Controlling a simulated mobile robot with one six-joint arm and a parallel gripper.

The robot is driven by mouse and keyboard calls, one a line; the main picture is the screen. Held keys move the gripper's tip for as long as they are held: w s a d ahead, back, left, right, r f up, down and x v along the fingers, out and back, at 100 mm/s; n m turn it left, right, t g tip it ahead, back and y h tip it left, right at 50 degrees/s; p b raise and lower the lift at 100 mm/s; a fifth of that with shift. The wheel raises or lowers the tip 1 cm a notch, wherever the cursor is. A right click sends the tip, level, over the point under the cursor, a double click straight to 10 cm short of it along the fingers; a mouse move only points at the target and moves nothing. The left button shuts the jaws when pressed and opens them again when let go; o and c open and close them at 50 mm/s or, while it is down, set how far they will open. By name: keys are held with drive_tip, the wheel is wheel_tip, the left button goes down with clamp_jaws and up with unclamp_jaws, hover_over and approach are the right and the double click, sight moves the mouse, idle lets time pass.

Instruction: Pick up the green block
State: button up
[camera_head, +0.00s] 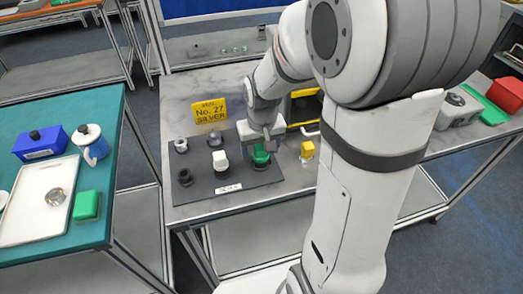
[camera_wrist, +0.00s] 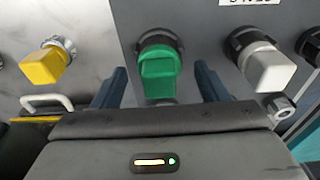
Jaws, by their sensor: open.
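The green block (camera_wrist: 160,78) sits in a dark round holder on the grey board, midway between the two blue fingers of my gripper (camera_wrist: 163,82) in the wrist view. The fingers are apart, and gaps show on both sides of the block. In the head view the green block (camera_head: 261,155) shows just below my gripper (camera_head: 259,143), partly covered by it. I cannot tell the height of the fingertips relative to the block.
A white block (camera_wrist: 264,68) stands right of the green one, a yellow block (camera_wrist: 45,65) left, in the wrist view. The dark board (camera_head: 204,192) holds several round holders. A yellow sign (camera_head: 209,111) stands behind it. Another green object (camera_head: 87,205) lies on the teal table.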

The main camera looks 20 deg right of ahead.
drive_tip(key=c, duration=1)
drive_tip(key=shift+r, duration=0.1)
drive_tip(key=shift+c, duration=0.2)
